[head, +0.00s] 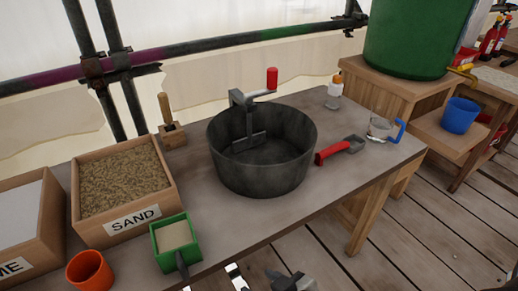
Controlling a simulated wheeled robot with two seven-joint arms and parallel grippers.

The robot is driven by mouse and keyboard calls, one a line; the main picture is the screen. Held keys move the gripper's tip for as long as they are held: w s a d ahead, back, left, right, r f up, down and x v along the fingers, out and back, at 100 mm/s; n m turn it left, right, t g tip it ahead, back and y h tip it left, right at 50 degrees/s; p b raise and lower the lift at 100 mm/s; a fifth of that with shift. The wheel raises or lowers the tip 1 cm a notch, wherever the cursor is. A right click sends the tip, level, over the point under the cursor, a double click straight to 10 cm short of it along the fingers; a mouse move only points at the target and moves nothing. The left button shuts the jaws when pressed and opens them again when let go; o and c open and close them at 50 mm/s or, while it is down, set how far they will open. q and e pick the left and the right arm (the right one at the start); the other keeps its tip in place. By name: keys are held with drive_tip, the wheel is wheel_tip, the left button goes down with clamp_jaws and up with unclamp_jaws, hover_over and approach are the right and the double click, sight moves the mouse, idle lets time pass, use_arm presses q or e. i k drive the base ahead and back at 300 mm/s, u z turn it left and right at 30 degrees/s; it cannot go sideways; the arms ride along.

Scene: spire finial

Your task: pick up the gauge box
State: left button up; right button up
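The gauge box appears to be the small green open box (176,241) near the front edge of the table, with a pale beige surface inside. A dark handle-like piece (182,264) projects from its front side toward me. A black and white part that looks like my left gripper (236,276) shows at the bottom edge, right of the green box and apart from it. A grey part that looks like my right gripper (290,281) is farther right at the bottom edge. Both are mostly cut off by the frame, so their finger openings are unclear.
The sand box (123,190) stands close behind the green box, and an orange cup (90,271) is to its left. A dark mixing pan (262,150) with a crank stands at mid-table. A red-handled scoop (338,150) lies right of it. The table's front right is clear.

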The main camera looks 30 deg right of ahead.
sight(178, 251)
drive_tip(key=k, duration=1)
drive_tip(key=u, duration=1.75)
drive_tip(key=i, duration=1.25)
drive_tip(key=z, duration=1.75)
